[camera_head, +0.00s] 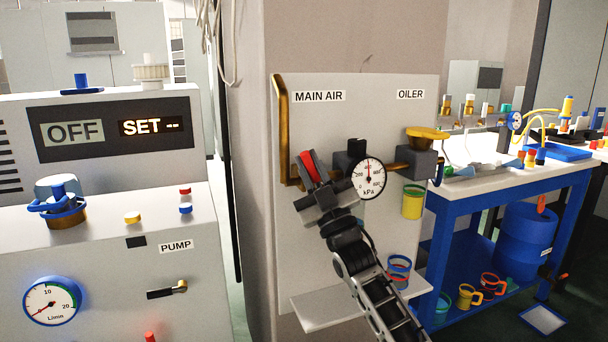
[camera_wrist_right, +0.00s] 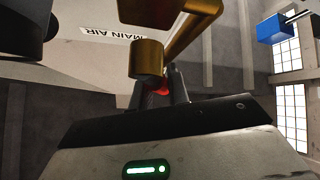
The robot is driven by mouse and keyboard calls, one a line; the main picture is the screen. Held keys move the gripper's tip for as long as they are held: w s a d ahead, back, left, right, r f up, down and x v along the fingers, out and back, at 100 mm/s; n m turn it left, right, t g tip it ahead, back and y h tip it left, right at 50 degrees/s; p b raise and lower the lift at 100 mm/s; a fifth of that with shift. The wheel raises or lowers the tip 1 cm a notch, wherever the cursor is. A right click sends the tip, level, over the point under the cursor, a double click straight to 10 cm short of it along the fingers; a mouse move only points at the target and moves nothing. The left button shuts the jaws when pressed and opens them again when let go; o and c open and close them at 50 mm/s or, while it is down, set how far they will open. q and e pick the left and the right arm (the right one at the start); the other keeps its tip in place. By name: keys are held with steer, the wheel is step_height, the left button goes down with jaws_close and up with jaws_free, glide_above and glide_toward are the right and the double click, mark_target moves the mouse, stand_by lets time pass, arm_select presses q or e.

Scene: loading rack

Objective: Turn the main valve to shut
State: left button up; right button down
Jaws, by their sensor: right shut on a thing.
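The main valve's red handle (camera_head: 309,166) shows below the MAIN AIR label (camera_head: 318,96) on the wall panel. It stands steeply, leaning slightly in the picture. My right gripper (camera_head: 317,187) is at the handle's lower part and shut on it, hiding part of the valve. In the right wrist view, a bit of the red handle (camera_wrist_right: 161,88) shows between the fingers (camera_wrist_right: 164,92), close to a brass fitting (camera_wrist_right: 147,60). The valve body is mostly hidden. My left gripper is not in view.
A kPa gauge (camera_head: 369,178) sits just right of my gripper. A brass pipe (camera_head: 281,130) runs down the panel's left side. The oiler (camera_head: 419,163) is farther right, with a yellow cup (camera_head: 412,202) below. A pump console (camera_head: 110,235) stands left, a blue workbench (camera_head: 440,215) right.

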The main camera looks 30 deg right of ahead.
steer(key=m+h, duration=0.2)
steer(key=m, duration=0.1)
steer(key=d+m+h, duration=0.1)
steer(key=m+h, duration=0.2)
steer(key=shift+r+h, duration=0.2)
steer(key=shift+h, duration=0.1)
steer(key=shift+s+d+m+g+h+p, duration=0.15)
steer(key=shift+m+g+h, duration=0.1)
steer(key=shift+m+h, duration=0.45)
steer(key=shift+w+d+m+g+h+p, duration=0.1)
steer(key=shift+d+m+g+h+p, duration=0.1)
steer(key=shift+m+h, duration=0.5)
steer(key=shift+s+d+m+g+h+p, duration=0.1)
steer(key=shift+m+g+h, duration=0.15)
steer(key=shift+m+h, duration=0.45)
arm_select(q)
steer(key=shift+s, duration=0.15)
arm_select(e)
steer(key=shift+m, duration=0.3)
steer(key=shift+d+h, duration=0.1)
steer(key=shift+h, duration=0.3)
steer(key=c, duration=1.3)
jaws_free()
steer(key=shift+c, duration=0.2)
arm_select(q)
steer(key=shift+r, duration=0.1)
